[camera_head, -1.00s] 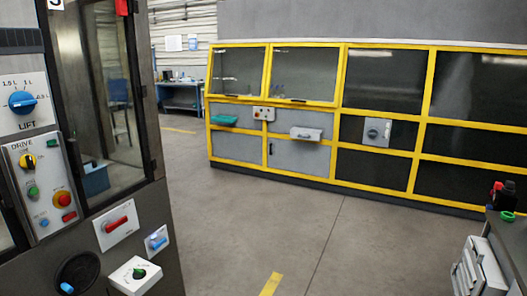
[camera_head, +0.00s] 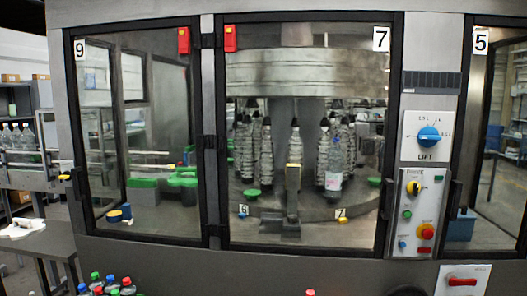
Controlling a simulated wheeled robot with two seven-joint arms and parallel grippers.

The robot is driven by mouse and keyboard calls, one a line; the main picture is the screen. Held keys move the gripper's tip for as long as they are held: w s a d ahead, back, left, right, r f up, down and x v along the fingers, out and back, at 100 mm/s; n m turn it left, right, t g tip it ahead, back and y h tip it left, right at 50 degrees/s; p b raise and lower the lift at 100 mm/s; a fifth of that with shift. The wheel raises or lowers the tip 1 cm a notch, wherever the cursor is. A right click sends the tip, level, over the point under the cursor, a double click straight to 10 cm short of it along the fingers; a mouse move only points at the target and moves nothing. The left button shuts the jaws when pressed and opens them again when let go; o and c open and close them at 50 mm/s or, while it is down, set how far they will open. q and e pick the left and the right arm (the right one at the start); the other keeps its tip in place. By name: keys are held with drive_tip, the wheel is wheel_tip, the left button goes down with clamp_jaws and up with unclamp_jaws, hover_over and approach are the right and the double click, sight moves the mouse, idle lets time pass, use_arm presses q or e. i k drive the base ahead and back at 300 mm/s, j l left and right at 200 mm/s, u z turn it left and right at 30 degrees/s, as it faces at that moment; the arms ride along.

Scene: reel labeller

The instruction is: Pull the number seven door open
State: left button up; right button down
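The number seven door (camera_head: 398,110) is in the middle of the head view. It is a glass panel in a black frame, with a white label "7" (camera_head: 381,39) at its upper right corner. It looks shut. Hinges (camera_head: 209,141) show on its left side. A dark handle-like part shows at its lower right edge, but it is hard to make out. Behind the glass stand several clear bottles on a round carousel. Neither of my grippers is in view.
The number nine door (camera_head: 81,130) is to the left and the number five door (camera_head: 468,110) to the right. A control panel (camera_head: 418,212) with knobs sits between doors seven and five. Bottles with coloured caps (camera_head: 112,285) stand low in front at left. A table (camera_head: 38,245) is at far left.

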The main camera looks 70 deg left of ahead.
sight(223, 38)
drive_tip(key=u, duration=1.9)
